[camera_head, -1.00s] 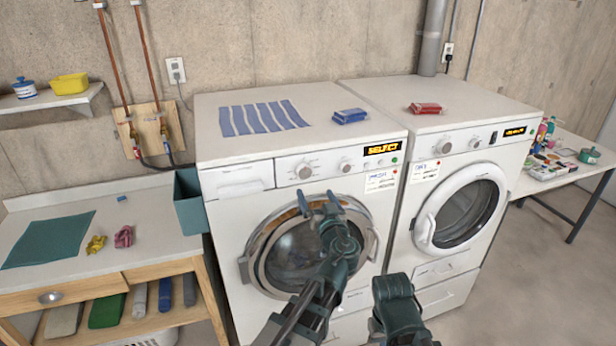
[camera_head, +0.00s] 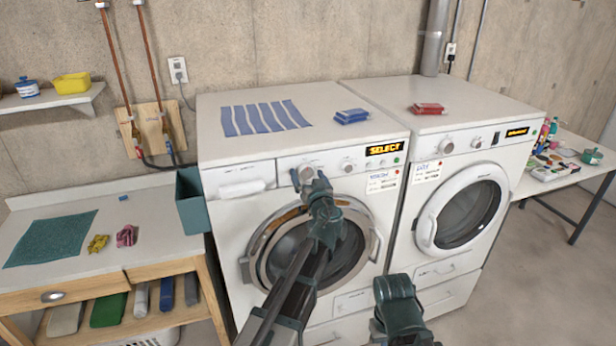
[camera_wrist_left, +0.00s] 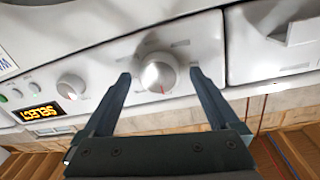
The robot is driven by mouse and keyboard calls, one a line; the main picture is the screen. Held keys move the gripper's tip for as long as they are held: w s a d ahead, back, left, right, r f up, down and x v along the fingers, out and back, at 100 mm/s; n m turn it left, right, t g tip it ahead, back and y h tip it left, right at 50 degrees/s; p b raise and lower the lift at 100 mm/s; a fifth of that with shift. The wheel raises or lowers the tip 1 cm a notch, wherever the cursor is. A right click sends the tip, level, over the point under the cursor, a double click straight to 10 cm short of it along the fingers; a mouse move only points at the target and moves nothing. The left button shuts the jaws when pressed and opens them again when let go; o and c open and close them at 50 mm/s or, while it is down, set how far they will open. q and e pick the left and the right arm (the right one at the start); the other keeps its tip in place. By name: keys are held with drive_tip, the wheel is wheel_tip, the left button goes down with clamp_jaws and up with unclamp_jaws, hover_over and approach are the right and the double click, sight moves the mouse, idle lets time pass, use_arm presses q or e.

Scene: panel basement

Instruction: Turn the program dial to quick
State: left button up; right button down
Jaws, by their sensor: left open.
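The washer (camera_head: 232,222) on the left has a display (camera_head: 384,149) reading SELECT. Its large program dial (camera_head: 307,172) is partly covered by my gripper in the head view. I cannot tell whether the fingers touch the dial.
A smaller knob (camera_head: 347,165) sits right of the dial. A second machine (camera_head: 470,205) with a round door stands to the right. A teal bin (camera_head: 190,203) hangs at the washer's left, beside a workbench (camera_head: 150,240). Blue strips (camera_head: 264,118) lie on the washer top.

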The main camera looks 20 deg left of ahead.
use_arm(q)
drive_tip(key=c, duration=1.4)
